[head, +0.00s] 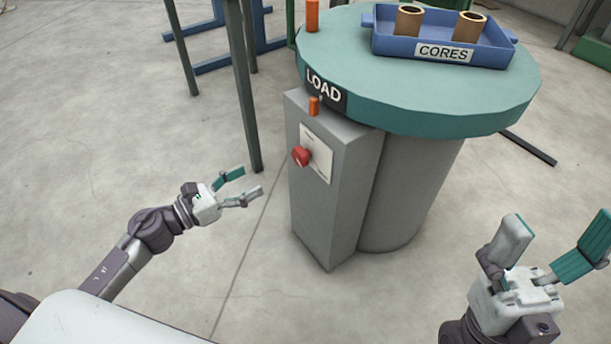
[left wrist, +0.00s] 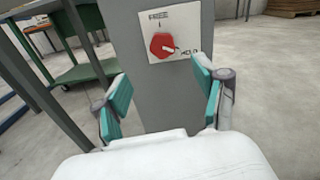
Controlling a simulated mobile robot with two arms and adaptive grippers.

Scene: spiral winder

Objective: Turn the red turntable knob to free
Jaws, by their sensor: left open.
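The red turntable knob (head: 301,156) sits on a white plate (head: 318,157) on the side of a grey control post. In the left wrist view the knob (left wrist: 162,46) has a white pointer directed right toward HOLD, with FREE marked above it. My left gripper (head: 250,182) is open and empty, left of the post and a little below the knob, apart from it. In the left wrist view its fingers (left wrist: 160,103) spread on either side below the knob. My right gripper (head: 556,240) is open and empty at the lower right, away from the knob.
The round green turntable (head: 420,100) with a LOAD label bears a blue CORES tray (head: 400,47) holding two brown cores. An orange peg (head: 314,106) stands on the post top. A dark table leg (head: 247,100) rises behind my left gripper.

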